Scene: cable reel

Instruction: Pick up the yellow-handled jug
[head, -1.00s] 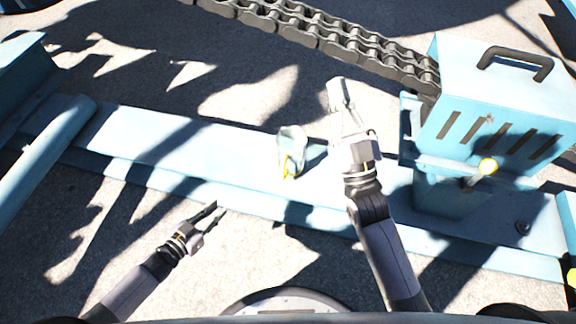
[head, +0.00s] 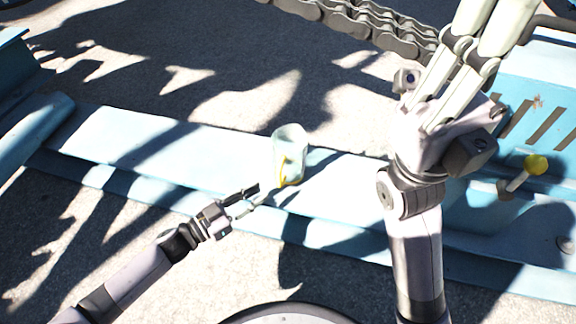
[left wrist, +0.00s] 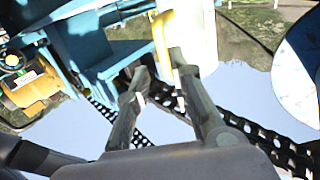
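The jug (head: 290,143) is pale and translucent with a yellow handle (head: 284,168). It stands upright on the light blue beam, handle towards me. My left gripper (head: 261,196) is open and empty, just to the left and near side of the handle. In the left wrist view my left fingers (left wrist: 158,68) are apart, with the yellow handle (left wrist: 162,38) just beyond the tips and the white jug body (left wrist: 194,35) behind it. I see no contact. My right gripper (head: 488,20) is raised close to the camera at the upper right, away from the jug; its finger gap is unclear.
The light blue beam (head: 130,135) runs across the ground under the jug. A blue slotted box (head: 537,118) and a yellow-knobbed lever (head: 536,165) are at the right, partly behind my right arm. A heavy chain (head: 350,22) lies at the back.

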